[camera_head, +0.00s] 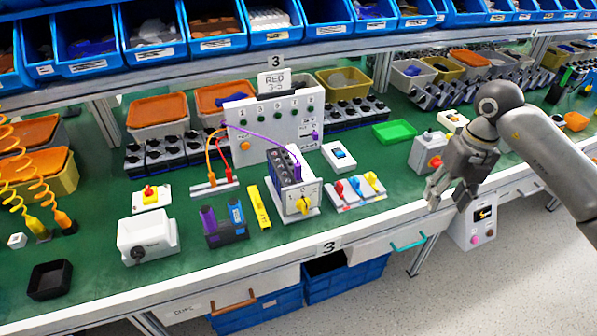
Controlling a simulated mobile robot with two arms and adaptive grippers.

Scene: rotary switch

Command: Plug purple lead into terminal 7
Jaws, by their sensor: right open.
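The purple lead (262,133) arcs across the front of the white test panel (265,150). A purple plug (297,169) shows at the upper right of the rotary switch unit. The rotary switch unit (286,183) has a dark terminal block and a white front with a yellow knob (303,204), and it stands on the green bench in front of the panel. Its terminal numbers are too small to read, so I cannot tell terminal 7 or whether the plug is seated. My right gripper (435,199) is open and empty over the bench's front edge, well right of the switch unit. My left gripper is out of view.
Orange and red leads (218,148) stand left of the switch unit. A yellow tool (258,206) and a holder with blue and purple cylinders (226,229) lie nearby. A rack of coloured connectors (355,190) and a red-knob box (428,152) stand between the unit and my right gripper.

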